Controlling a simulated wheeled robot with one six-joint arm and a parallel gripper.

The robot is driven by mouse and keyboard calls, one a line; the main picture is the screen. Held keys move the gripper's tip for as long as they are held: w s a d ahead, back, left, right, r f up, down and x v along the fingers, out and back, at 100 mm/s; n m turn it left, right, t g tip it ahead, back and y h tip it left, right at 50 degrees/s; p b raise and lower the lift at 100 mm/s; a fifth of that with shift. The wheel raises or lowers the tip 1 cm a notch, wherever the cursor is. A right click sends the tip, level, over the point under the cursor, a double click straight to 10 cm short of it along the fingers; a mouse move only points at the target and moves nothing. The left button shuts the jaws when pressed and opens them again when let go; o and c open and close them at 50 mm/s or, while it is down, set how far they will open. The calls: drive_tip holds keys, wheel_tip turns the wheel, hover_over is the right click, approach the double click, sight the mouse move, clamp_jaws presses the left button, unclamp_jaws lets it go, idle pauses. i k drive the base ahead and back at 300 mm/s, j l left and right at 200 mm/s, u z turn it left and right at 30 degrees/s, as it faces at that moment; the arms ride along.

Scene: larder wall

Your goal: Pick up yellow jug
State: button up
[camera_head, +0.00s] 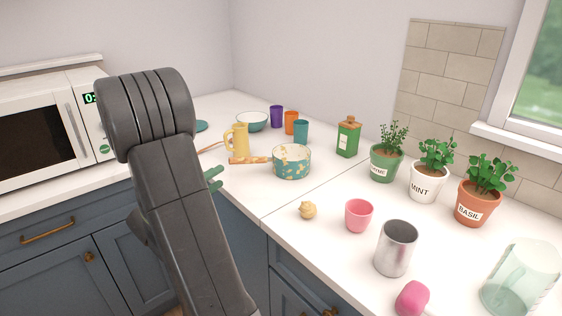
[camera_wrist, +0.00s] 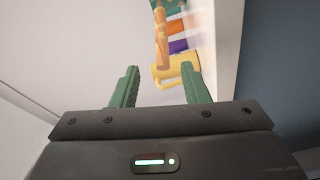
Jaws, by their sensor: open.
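The yellow jug (camera_head: 239,141) stands upright on the white counter in the head view, towards the back, with its handle on the left. In the wrist view the yellow jug (camera_wrist: 172,70) shows just beyond the fingertips, partly cut by a wooden-looking stick. My gripper (camera_wrist: 158,82) has two green fingers, apart and empty, with the jug in line with the gap between them. In the head view my gripper (camera_head: 214,178) is mostly hidden behind my dark arm; only green finger parts show, near the counter's front edge.
A rolling pin or similar stick (camera_head: 250,160) lies in front of the jug. A teal patterned bowl (camera_head: 291,161) is to its right, a pale bowl (camera_head: 252,121) and several cups (camera_head: 291,123) behind. A microwave (camera_head: 45,125) stands left. The counter's front edge (camera_head: 262,219) is near.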

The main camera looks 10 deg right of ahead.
sight(241, 148)
drive_tip(key=i+j, duration=0.7)
